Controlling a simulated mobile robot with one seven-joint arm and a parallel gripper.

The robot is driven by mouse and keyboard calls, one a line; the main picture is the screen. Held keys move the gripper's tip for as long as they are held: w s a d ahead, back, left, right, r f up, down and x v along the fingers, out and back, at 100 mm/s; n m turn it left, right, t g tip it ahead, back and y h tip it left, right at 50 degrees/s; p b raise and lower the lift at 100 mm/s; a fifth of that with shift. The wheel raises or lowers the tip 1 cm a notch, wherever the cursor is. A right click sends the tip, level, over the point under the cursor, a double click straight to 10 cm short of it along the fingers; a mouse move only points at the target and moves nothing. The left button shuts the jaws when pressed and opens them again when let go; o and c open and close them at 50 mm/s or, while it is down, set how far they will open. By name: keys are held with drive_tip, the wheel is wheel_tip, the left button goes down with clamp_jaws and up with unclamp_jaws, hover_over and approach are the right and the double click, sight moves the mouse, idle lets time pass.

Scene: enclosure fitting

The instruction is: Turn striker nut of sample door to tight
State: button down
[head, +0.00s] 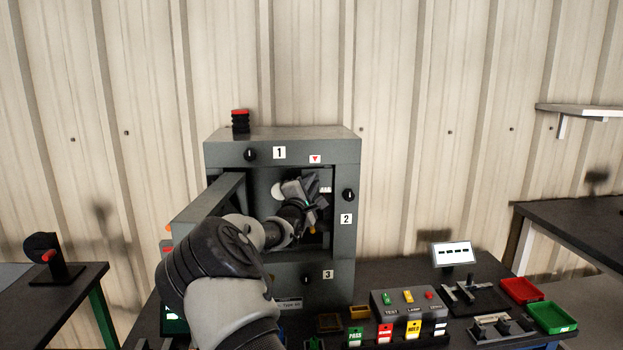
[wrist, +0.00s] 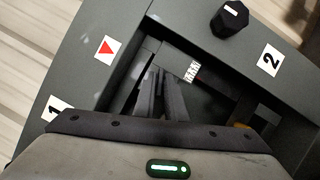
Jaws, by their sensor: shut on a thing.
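The grey enclosure (head: 282,145) stands on the bench with its door (head: 208,208) swung open to the left. My gripper (head: 310,188) reaches into the opening, at its upper right part. In the wrist view the two fingers (wrist: 160,78) are close together by the inner wall, next to a small white marked scale (wrist: 193,70). My gripper is shut on the striker nut, which is mostly hidden by the fingers. The nut's exact turn cannot be read. A red triangle label (head: 315,159) sits on the frame above; it also shows in the wrist view (wrist: 105,48).
Black knobs sit by label 1 (head: 279,152), label 2 (head: 346,219) and label 3 (head: 328,274). A red and black stack light (head: 240,121) stands on top. A button box (head: 409,303), a red tray (head: 521,290) and a green tray (head: 553,317) crowd the bench at right.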

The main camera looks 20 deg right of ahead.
drive_tip(key=m+g+y+b, duration=0.1)
drive_tip(key=m+y, duration=0.1)
drive_tip(key=m, duration=0.4)
drive_tip(key=m+y+b, duration=0.1)
drive_tip(key=m+y, duration=0.2)
drive_tip(key=m, duration=0.3)
drive_tip(key=m+g+y+b, duration=0.1)
drive_tip(key=m+y, duration=0.2)
drive_tip(key=m, duration=0.2)
drive_tip(key=shift+s+d+r+m+g, duration=0.15)
drive_tip(key=shift+d+r+m+g, duration=0.15)
drive_tip(key=shift+d+r+m, duration=0.1)
drive_tip(key=shift+b, duration=0.35)
idle(0.4)
drive_tip(key=c, duration=1.8)
unclamp_jaws()
drive_tip(key=shift+c, duration=0.2)
drive_tip(key=shift+r, duration=0.1)
